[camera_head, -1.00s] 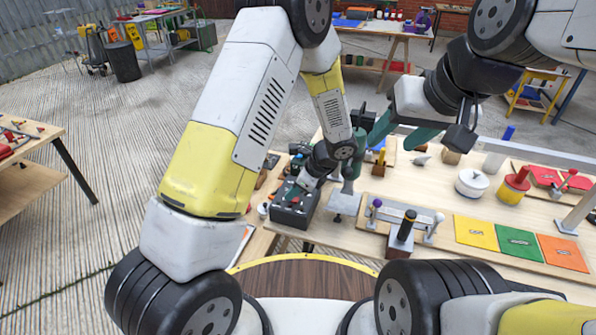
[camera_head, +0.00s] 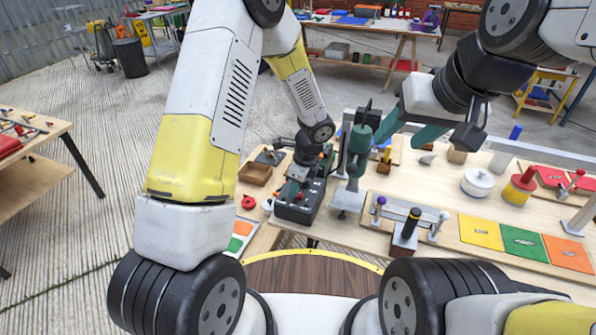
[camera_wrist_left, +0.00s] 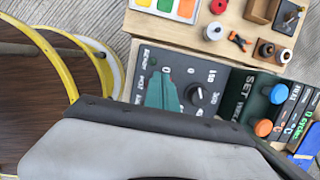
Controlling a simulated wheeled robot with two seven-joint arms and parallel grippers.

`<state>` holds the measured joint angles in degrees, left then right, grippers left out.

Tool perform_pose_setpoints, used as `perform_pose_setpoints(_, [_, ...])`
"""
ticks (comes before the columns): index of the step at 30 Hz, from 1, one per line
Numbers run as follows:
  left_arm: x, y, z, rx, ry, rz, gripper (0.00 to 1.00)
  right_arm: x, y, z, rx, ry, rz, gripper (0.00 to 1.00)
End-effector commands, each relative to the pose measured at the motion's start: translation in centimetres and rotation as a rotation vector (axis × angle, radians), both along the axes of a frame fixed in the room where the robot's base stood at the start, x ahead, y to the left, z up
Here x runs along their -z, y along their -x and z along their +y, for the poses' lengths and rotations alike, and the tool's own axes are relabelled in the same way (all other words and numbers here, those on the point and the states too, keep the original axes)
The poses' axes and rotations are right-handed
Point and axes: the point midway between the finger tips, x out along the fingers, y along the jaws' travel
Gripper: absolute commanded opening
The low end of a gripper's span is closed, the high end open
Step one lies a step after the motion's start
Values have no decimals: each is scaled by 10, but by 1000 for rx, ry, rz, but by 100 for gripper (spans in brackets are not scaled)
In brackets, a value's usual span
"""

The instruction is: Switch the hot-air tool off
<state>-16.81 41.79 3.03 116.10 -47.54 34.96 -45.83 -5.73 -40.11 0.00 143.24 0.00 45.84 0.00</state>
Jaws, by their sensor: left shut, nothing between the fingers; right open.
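A dark control box (camera_head: 299,207) stands at the table's near left edge; its panel (camera_wrist_left: 215,75) fills the middle of the left wrist view. The panel carries a black dial (camera_wrist_left: 193,95), a blue knob (camera_wrist_left: 278,93) and an orange knob (camera_wrist_left: 263,127). A green tool (camera_head: 359,140), seemingly the hot-air tool, stands upright in a grey holder right of the box. My left gripper (camera_head: 293,189) is shut and empty over the box; its green fingertips (camera_wrist_left: 163,92) overlap the panel left of the dial. Contact cannot be told. My right gripper (camera_head: 408,130) is open, right of the green tool.
A post with a black-topped handle (camera_head: 406,231) stands in front. Yellow, green and orange squares (camera_head: 517,242) lie to the right, with a white pot (camera_head: 477,183) behind. A wooden tray (camera_head: 255,173) and a red ring (camera_head: 248,202) lie left of the box.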

Motion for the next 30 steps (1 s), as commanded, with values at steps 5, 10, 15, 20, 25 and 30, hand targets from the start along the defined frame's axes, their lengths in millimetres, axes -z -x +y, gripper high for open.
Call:
perform_pose_setpoints(5, [9,1,10,-2,-11,11,0,0,0,0,0,0,0,51])
perform_pose_setpoints(10, [9,1,8,-1,-11,10,0,0,0,0,0,0,0,51])
perform_pose_setpoints(15, [9,3,1,-2,-10,9,0,0,0,0,0,0,0,51])
perform_pose_setpoints(20, [9,6,-6,-5,-8,10,0,0,0,0,0,0,0,51])
perform_pose_setpoints(25, [2,8,-11,-6,-6,9,0,0,0,0,0,0,0,51])
perform_pose_setpoints(30, [-29,11,-16,-5,-12,-3,0,0,0,0,0,0,0,51])
